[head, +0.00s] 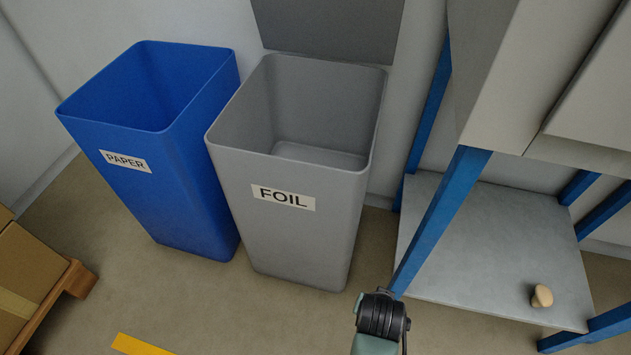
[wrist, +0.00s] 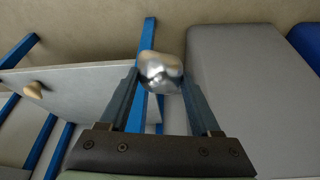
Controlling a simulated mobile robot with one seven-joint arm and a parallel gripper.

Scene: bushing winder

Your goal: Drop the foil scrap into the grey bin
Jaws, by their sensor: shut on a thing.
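The foil scrap (wrist: 161,72) is a crumpled shiny silver ball. In the wrist view it sits between the fingertips of my gripper (wrist: 160,80), which is shut on it. The grey bin (head: 290,215) stands in the middle of the head view with a FOIL label on its front. Its top is open and the visible inside looks empty. Its grey side also shows in the wrist view (wrist: 245,110), to the right of my gripper. In the head view part of my arm shows at the bottom, right of and in front of the bin; the fingers and foil are out of that view.
A blue bin (head: 180,190) labelled PAPER stands left of the grey bin. A blue-legged bench (head: 440,210) with a grey lower shelf (head: 480,240) stands on the right; a small tan knob-like object (head: 541,296) lies on the shelf. Cardboard boxes (head: 25,265) on a pallet are at left.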

